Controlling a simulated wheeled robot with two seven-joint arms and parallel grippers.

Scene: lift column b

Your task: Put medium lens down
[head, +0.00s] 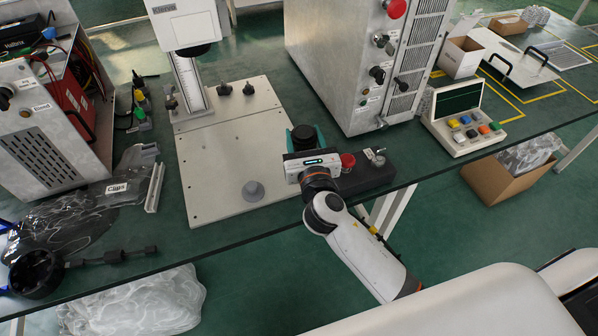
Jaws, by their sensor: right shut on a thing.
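A dark, round lens (303,132) sits between the teal fingers of my right gripper (306,138). I take it to be the medium lens. The right gripper is shut on it, at the right edge of the pale base plate (222,160) of the stand. The gripper body hides the lens's lower part, so I cannot tell whether it touches the surface. A grey round piece (253,190) is on the plate to the left of the gripper. My left gripper is not in view.
The stand's column (188,82) rises behind the plate. A large grey cabinet (345,60) stands behind right. A dark box with a red button (347,161) is close right of the gripper. A keypad console (466,117) stands farther right. The plate's front left is clear.

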